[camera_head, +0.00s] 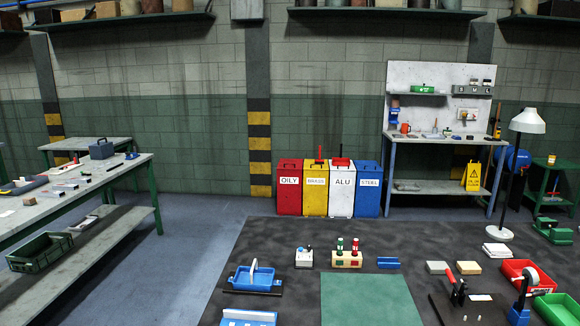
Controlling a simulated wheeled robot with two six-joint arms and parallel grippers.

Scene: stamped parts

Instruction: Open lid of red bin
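The red bin (289,190), labelled OILY, stands at the left end of a row of bins against the far wall. Its red lid (290,164) lies flat on top and looks closed. Its right side is tight against the yellow bin. Neither of my grippers shows in this view.
Beside it stand the yellow bin (315,200), white bin (341,200) and blue bin (368,200). A dark table (300,290) with trays and tools fills the foreground. A workbench (60,195) stands left, with open floor (190,260) between. A shelved bench (440,138) stands right.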

